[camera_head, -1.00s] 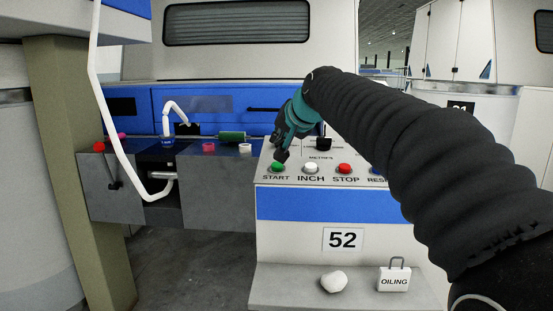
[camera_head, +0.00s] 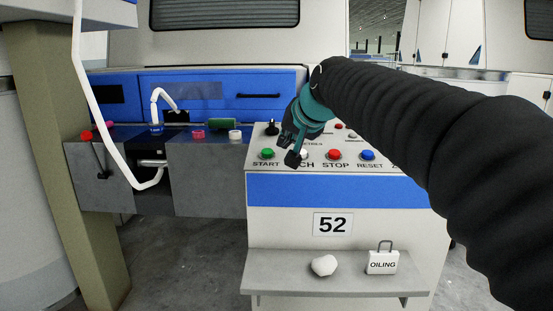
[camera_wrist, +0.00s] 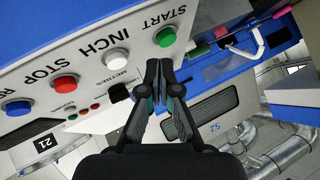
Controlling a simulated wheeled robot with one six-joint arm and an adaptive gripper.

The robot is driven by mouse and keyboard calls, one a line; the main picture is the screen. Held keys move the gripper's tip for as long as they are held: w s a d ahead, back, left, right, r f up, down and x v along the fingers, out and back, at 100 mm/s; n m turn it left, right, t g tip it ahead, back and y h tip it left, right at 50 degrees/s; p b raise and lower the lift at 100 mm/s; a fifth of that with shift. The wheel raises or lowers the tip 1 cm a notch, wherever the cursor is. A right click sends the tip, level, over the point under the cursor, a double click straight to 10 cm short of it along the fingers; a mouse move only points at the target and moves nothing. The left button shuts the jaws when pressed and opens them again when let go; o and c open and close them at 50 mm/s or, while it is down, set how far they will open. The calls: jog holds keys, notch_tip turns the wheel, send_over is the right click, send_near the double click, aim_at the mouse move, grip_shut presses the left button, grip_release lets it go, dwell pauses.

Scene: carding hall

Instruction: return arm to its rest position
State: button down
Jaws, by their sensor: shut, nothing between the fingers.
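My gripper (camera_head: 293,156) is at the end of my black-sleeved arm, in front of the control panel (camera_head: 350,188) of machine 52. Its fingers are shut and empty, and they hide part of the INCH label in the head view. The green START button (camera_head: 267,153) is just left of the fingertips. In the wrist view the shut fingers (camera_wrist: 160,65) point toward the panel, with the green START button (camera_wrist: 166,37) beyond the tips and the white INCH button (camera_wrist: 117,57) to the left. I cannot tell the exact gap to the panel.
The red STOP (camera_head: 334,155) and blue RESET (camera_head: 367,155) buttons are right of my gripper. A white tube (camera_head: 117,150) hangs at the left, beside a post (camera_head: 66,170). Grey floor lies between.

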jog(key=s+d+f+g+h, duration=0.1)
jog(key=s+d+f, duration=0.4)
jog(key=s+f, duration=0.3)
jog(key=s+d+f+g+h, duration=0.1)
jog(key=s+d+f, duration=0.3)
jog(key=s+f, duration=0.5)
jog(key=s+d+f+n+g+h, duration=0.1)
jog(key=s+d+f, duration=0.4)
jog(key=s, duration=0.9)
notch_tip(320, 180, down, 4)
jog(key=shift+s+d+r+g+h, duration=0.3)
jog(key=shift+g+h, duration=0.2)
jog(key=shift+h, duration=0.2)
jog(key=shift+a, duration=0.1)
